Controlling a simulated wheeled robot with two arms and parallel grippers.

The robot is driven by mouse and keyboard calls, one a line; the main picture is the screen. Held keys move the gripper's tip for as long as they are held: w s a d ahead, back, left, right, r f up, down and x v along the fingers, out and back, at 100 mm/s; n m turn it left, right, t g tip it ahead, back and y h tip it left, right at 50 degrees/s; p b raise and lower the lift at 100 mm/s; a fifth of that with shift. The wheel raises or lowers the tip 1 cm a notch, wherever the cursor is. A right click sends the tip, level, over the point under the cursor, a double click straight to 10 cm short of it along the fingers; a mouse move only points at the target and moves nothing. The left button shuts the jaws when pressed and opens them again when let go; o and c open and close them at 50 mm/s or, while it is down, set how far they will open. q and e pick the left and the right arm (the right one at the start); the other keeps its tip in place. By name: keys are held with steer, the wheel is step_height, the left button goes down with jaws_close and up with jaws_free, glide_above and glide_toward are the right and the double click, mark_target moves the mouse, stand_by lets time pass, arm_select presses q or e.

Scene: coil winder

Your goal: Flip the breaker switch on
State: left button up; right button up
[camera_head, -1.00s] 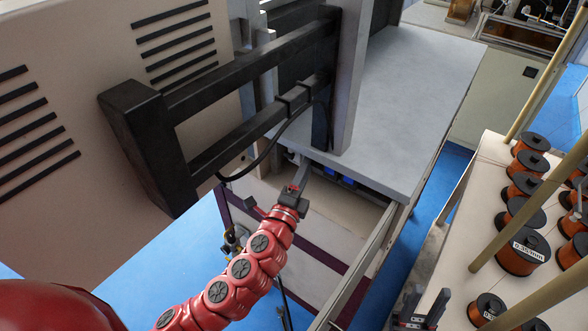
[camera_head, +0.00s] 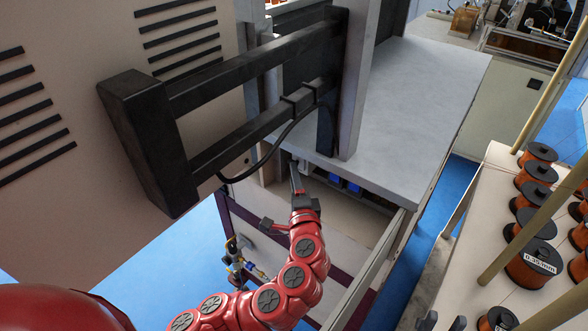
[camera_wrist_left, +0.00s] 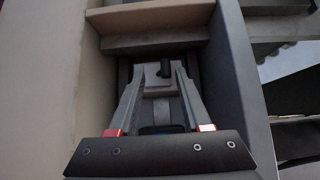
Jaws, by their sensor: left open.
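In the left wrist view, the breaker switch is a small dark lever (camera_wrist_left: 165,68) on a pale grey housing (camera_wrist_left: 160,84), inside a recess. My left gripper (camera_wrist_left: 158,70) is open, with one finger on each side of the housing and lever; I cannot tell whether they touch it. In the head view, my left gripper (camera_head: 296,178) reaches under the edge of the grey tabletop (camera_head: 420,100), where the breaker is mostly hidden.
A black frame (camera_head: 240,85) with a hanging cable stands above my left gripper. Blue parts (camera_head: 345,183) sit under the tabletop, right of the gripper. A bench (camera_head: 500,170) with orange wire spools (camera_head: 533,262) and slanted poles is at the right.

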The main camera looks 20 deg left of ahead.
arm_select(q)
steer(key=shift+x, duration=1.15)
jaws_close()
